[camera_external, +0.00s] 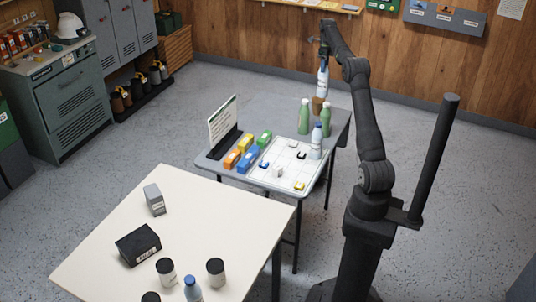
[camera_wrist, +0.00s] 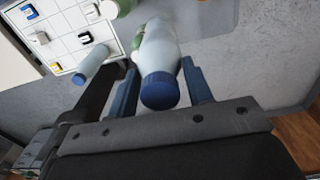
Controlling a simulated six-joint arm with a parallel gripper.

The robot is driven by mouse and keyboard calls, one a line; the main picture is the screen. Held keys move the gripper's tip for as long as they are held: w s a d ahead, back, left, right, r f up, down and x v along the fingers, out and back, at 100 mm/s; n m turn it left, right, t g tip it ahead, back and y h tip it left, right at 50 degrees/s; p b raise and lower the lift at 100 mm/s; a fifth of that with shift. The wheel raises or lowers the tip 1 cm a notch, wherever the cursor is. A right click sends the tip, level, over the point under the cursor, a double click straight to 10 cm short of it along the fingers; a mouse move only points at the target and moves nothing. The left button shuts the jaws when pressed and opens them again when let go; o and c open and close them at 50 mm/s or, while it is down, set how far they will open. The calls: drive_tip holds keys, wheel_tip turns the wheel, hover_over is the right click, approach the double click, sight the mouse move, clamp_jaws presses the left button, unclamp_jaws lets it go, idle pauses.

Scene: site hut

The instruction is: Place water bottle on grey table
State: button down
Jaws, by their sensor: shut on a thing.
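My gripper (camera_external: 323,60) is shut on a white water bottle (camera_external: 323,80) with a blue cap. It holds the bottle upright above the far right part of the grey table (camera_external: 275,107). The held bottle also shows in the wrist view (camera_wrist: 160,60), between the two blue-grey fingers (camera_wrist: 163,88). A second water bottle (camera_external: 316,142) with a blue cap stands at the right edge of the white grid board, and it shows in the wrist view (camera_wrist: 92,65). A third blue-capped bottle (camera_external: 192,290) is on the cream table at the front.
Two green bottles (camera_external: 304,117) (camera_external: 326,120) and a brown cup (camera_external: 318,106) stand near the held bottle. A white grid board (camera_external: 270,178) with small pieces, coloured boxes (camera_external: 240,152) and an upright sign (camera_external: 223,122) occupy the near side. The grey table's back left is clear.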

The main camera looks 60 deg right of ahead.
sight(323, 80)
wheel_tip(323, 80, down, 9)
drive_tip(key=shift+w+r, duration=0.1)
drive_tip(key=shift+r, duration=0.1)
drive_tip(key=w+a+f, duration=0.2)
drive_tip(key=w+f, duration=0.9)
drive_tip(key=shift+a, duration=0.25)
drive_tip(key=shift+w+f, duration=0.1)
drive_tip(key=c, duration=0.7)
unclamp_jaws()
drive_tip(key=shift+f, duration=0.1)
wheel_tip(323, 80, up, 12)
